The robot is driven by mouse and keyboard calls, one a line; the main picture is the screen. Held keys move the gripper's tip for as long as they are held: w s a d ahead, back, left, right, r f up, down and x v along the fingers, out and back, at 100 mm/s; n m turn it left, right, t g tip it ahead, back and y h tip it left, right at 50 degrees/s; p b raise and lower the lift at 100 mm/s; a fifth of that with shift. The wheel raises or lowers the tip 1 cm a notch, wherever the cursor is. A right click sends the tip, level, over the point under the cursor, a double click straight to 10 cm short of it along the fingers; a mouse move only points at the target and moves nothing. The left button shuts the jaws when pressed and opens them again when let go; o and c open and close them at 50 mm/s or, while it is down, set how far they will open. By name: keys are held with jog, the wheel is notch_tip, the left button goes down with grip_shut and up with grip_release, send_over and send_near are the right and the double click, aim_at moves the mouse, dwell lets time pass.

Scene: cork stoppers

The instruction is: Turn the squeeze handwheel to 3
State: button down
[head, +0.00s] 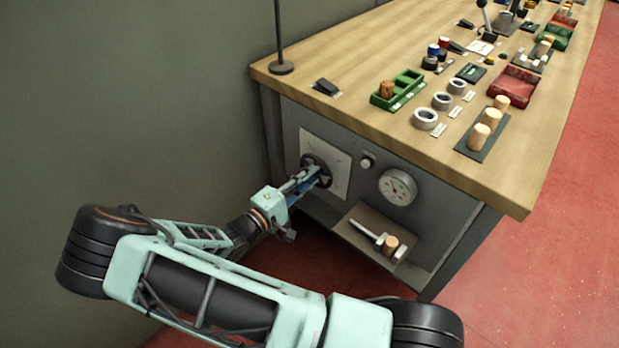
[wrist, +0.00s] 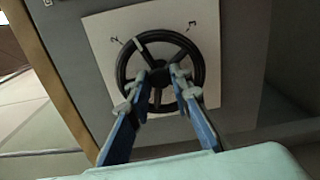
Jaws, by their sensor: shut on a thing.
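The black spoked handwheel (wrist: 198,62) is mounted on a pale square plate on the bench's front; it also shows in the head view (head: 309,160). A pale pointer mark on the wheel reaches the rim at upper left in the wrist view. Small dark marks stand on the plate at upper left and upper right of the wheel; I cannot read them surely. The pointer lies between them, nearer the left one. My gripper (wrist: 160,74) has its two blue fingers at the middle of the wheel, shut on it. My fingers partly hide the hub and spokes.
Right of the plate are a small knob (head: 367,162) and a round dial gauge (head: 397,187). Below, a shelf (head: 352,236) holds a cork and a pale tool. The bench top (head: 350,115) carries trays, rings and corks. A wall stands close on the left.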

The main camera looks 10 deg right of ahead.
jog(key=m+b, duration=0.2)
jog(key=m, duration=1)
jog(key=shift+f+m, duration=0.1)
jog(key=shift+m, duration=0.2)
dwell(0.3)
jog(key=c, duration=2)
grip_release()
jog(key=v, duration=1.2)
